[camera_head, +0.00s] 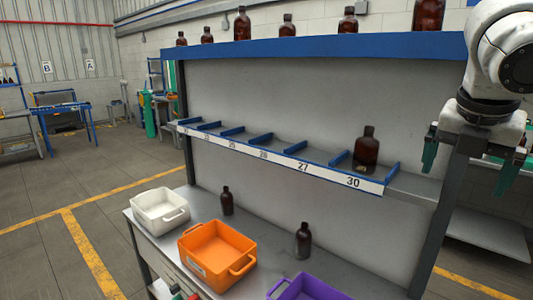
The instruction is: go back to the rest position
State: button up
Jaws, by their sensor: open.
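My gripper (470,165) hangs at the right edge, in front of the right post of the rack. Its two green-tipped fingers are spread wide and nothing is between them. The white wrist above it is cut off by the picture's edge. An amber bottle (366,150) stands upright in the slot marked 30 of the middle shelf, to the left of my gripper and apart from it. Two more amber bottles, a slim one (227,201) and a wider one (303,241), stand upright on the grey bench (270,263).
A white bin (160,222), an orange bin (195,268) and a purple bin (285,291) stand along the bench front. Several amber bottles stand on the blue-edged top shelf (300,48). The middle shelf has numbered slots with blue dividers (298,147). Open floor lies at the left.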

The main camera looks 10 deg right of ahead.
jog(key=w+a+f+m+t+y, duration=0.45)
jog(key=w+a+f+y, duration=0.3)
jog(key=a, duration=0.45)
jog(key=s+a+f+m, duration=0.1)
jog(key=a+f+m, duration=0.3)
jog(key=f, duration=0.5)
jog(key=s+a+f+m, duration=0.1)
jog(key=s+f+m, duration=0.1)
jog(key=f+m, duration=0.5)
jog(key=s+a+f+m+g, duration=0.1)
jog(key=s+f+m, duration=0.15)
jog(key=f, duration=0.35)
jog(key=s+f+m+g, duration=0.1)
jog(key=s+f, duration=0.3)
jog(key=f, duration=0.2)
jog(key=s+d+f+m+g+h, duration=0.2)
jog(key=s+f, duration=0.5)
jog(key=s, duration=0.4)
jog(key=s+d+f+m+g+h, duration=0.2)
jog(key=s+f, duration=0.5)
jog(key=s, duration=0.4)
jog(key=shift+s+d+f+m, duration=0.15)
jog(key=shift+d+f+m, duration=0.1)
jog(key=shift+d+m, duration=0.6)
